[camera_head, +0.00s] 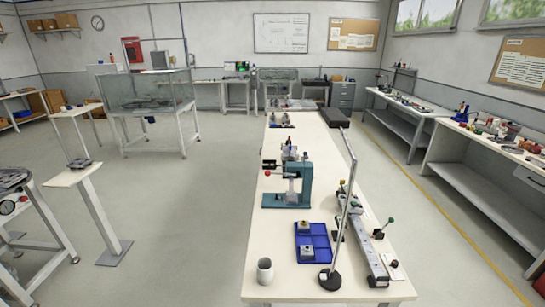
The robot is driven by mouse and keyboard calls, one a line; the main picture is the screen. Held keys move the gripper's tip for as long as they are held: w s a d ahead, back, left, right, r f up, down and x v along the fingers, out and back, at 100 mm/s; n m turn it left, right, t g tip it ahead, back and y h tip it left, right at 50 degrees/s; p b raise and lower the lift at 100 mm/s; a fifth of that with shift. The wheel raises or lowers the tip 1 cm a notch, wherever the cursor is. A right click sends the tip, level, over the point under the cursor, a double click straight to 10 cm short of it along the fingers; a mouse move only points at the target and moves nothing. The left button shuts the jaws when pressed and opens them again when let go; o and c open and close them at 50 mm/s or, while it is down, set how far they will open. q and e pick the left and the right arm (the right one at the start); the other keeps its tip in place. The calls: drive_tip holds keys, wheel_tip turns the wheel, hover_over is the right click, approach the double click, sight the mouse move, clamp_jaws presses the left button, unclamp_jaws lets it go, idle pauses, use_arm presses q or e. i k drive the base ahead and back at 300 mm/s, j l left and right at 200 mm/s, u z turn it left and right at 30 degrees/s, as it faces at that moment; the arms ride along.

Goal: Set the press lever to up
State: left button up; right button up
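A teal press (304,184) stands on the long cream workbench (285,233), a little left of the bench's middle. Dark handle-like parts (269,164) stick out from the press's left side at upper height, with a small red part near them. They look roughly level, but they are too small to tell the lever's exact setting. A small lever with a green knob (390,220) stands separately at the bench's right side. Neither of my grippers is in view.
A blue tray (321,233) with small metal parts lies in front of the press. A tall pole on a black base (330,280) rises beside a grey rail (372,254). Floor is clear left of the bench.

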sight(267, 173)
drive_tip(key=i+j+z, duration=0.2)
drive_tip(key=j, duration=0.3)
drive_tip(key=j+z, duration=0.15)
drive_tip(key=j, duration=0.35)
drive_tip(key=i+j+z, duration=0.2)
drive_tip(key=j, duration=0.35)
drive_tip(key=i+j+z, duration=0.15)
drive_tip(key=j, duration=0.15)
drive_tip(key=i+j+z, duration=0.1)
drive_tip(key=j, duration=0.25)
drive_tip(key=i+j+z, duration=0.15)
drive_tip(key=j, duration=0.2)
